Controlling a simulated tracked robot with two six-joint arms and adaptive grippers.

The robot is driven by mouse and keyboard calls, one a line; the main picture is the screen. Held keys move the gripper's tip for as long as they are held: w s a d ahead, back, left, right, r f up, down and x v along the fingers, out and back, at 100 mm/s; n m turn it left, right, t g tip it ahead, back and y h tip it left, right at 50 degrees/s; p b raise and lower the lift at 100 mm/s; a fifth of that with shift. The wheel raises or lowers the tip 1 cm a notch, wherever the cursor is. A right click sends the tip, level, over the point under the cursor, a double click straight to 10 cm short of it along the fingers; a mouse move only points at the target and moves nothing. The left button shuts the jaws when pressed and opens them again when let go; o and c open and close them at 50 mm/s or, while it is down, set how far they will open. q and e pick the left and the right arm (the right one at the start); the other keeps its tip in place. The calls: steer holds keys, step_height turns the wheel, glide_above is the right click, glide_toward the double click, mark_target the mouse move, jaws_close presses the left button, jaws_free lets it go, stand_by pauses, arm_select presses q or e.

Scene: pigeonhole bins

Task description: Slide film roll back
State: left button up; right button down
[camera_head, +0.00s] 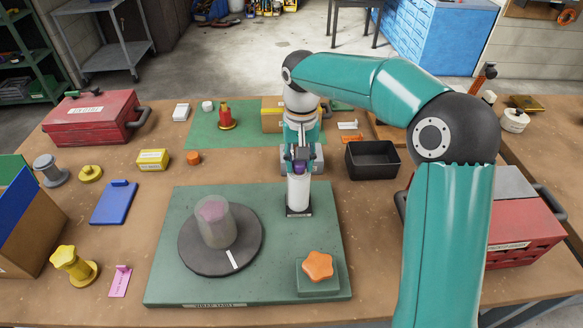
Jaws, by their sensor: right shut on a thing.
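A white upright cylinder (298,193), which may be the film roll, stands at the back right of a green board (170,262). Its foot is at a small dark square base (299,213). My right gripper (301,167) points down from above and is shut at the cylinder's top, where a bit of purple shows. The fingertips are small and partly hidden. On the board's left, a clouded see-through cup (215,228) with something pink inside stands on a dark round disc (193,258) with a white mark. My left gripper is not in view.
An orange star-shaped knob (318,265) sits on a green block at the board's front right. A black open bin (372,160) is right of the gripper. Red toolboxes (92,119) stand at left and right. A blue plate (113,203) lies left of the board.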

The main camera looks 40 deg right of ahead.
steer(key=shift+s+d, duration=0.5)
steer(key=shift+d, duration=0.3)
steer(key=shift+s+d, duration=0.45)
steer(key=shift+d, duration=0.3)
steer(key=c, duration=0.9)
jaws_free()
step_height(320, 180, up, 6)
steer(key=p, duration=0.5)
